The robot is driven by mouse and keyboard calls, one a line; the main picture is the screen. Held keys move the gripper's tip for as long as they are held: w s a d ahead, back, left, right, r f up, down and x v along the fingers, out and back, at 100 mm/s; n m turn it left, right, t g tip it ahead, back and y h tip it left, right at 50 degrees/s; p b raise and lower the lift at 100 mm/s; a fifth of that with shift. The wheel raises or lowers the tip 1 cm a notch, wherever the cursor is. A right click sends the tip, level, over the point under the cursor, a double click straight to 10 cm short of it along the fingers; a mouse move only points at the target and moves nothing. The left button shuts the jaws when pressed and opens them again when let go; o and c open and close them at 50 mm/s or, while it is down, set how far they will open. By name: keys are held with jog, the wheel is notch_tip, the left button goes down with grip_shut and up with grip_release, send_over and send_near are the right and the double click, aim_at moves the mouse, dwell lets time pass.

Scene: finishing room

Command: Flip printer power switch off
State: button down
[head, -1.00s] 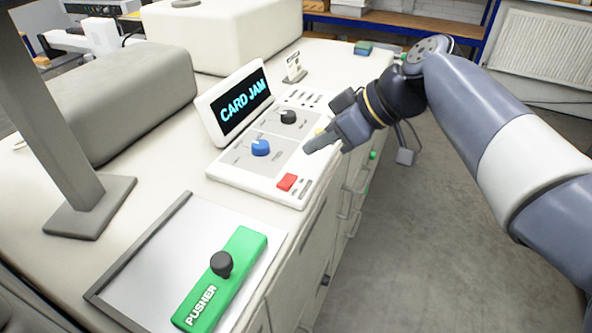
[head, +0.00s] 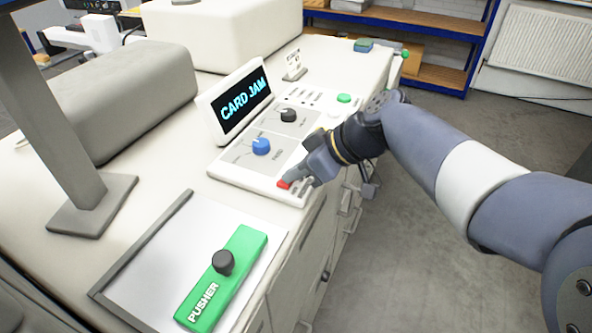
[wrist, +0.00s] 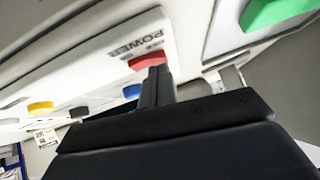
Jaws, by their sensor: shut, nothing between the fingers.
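The red power switch (head: 282,184) is at the near right corner of the white control panel (head: 240,178), partly hidden by my gripper. In the wrist view the red switch (wrist: 147,60) sits beside the word POWER. My gripper (head: 292,180) is shut and empty, with its fingertips at the red switch. In the wrist view the fingertips (wrist: 157,72) overlap the switch's edge; I cannot tell whether they press it. The screen (head: 240,104) behind the panel is lit and reads CARD JAM.
A blue knob (head: 261,146), a black knob (head: 288,115) and a green button (head: 344,98) are on the panel. A green pusher block (head: 226,275) with a black knob lies on a metal plate in front. Open floor lies right of the cabinet.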

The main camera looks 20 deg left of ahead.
jog(key=shift+s+f+b, duration=0.1)
jog(key=shift+f+b, duration=0.35)
jog(key=shift+b, duration=0.4)
jog(key=shift+r+t, duration=0.25)
jog(key=shift+t, duration=0.05)
jog(key=shift+w+d, duration=0.1)
jog(key=shift+w, duration=0.7)
jog(key=shift+r, duration=0.1)
notch_tip(320, 180, up, 5)
jog(key=p, duration=0.3)
jog(key=shift+w, duration=0.15)
jog(key=b+v, duration=0.1)
jog(key=v, duration=0.8)
jog(key=shift+w+d+b, duration=0.25)
jog(key=shift+d+b, duration=0.15)
